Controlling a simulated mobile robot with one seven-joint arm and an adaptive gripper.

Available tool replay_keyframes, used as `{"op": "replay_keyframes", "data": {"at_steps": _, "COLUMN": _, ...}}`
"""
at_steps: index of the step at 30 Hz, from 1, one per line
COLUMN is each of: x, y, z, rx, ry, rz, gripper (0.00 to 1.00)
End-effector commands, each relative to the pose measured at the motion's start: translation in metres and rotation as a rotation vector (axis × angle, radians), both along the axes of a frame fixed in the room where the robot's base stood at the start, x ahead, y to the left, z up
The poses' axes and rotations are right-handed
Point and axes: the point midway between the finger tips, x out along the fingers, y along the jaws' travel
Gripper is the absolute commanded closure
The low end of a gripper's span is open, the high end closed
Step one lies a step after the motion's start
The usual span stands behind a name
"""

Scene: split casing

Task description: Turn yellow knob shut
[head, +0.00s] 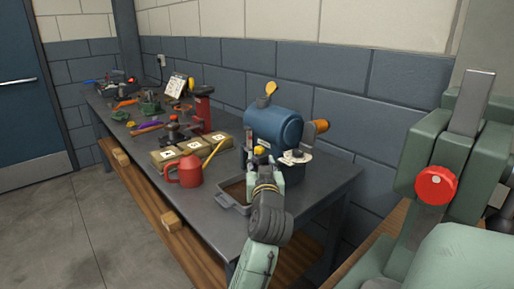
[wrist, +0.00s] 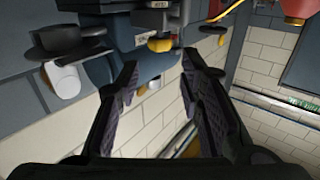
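The yellow knob (head: 259,150) sits low on the front of a blue rounded machine (head: 275,124) on the workbench. It also shows in the wrist view (wrist: 160,44), just beyond and between my fingertips. My gripper (head: 264,164) is in front of the machine, just below the knob in the head view. In the wrist view my gripper (wrist: 158,65) has its two fingers spread with nothing between them. I cannot tell whether either finger touches the knob. My gripper hides part of the machine's lower front in the head view.
A red can (head: 188,171) with a yellow spout stands left of my gripper. A grey tray (head: 226,202) lies below the machine. A white-topped part (head: 296,157) is close on the right. Boxes, a red jack (head: 202,106) and tools fill the bench (head: 315,192) farther left.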

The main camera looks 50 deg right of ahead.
Motion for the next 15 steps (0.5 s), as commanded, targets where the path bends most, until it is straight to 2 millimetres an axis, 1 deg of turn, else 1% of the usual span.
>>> {"op": "replay_keyframes", "data": {"at_steps": 1, "x": 0.008, "y": -0.008, "z": 0.004, "rx": 0.003, "ry": 0.0, "rz": 0.002, "gripper": 0.66}}
{"op": "replay_keyframes", "data": {"at_steps": 7, "x": 0.035, "y": -0.034, "z": 0.004, "rx": 0.001, "ry": 0.001, "rz": 0.001, "gripper": 0.66}}
{"op": "replay_keyframes", "data": {"at_steps": 12, "x": 0.05, "y": -0.049, "z": 0.003, "rx": -0.001, "ry": 0.001, "rz": 0.0, "gripper": 0.66}}
{"op": "replay_keyframes", "data": {"at_steps": 15, "x": 0.054, "y": -0.053, "z": 0.002, "rx": -0.002, "ry": 0.002, "rz": 0.0, "gripper": 0.66}}
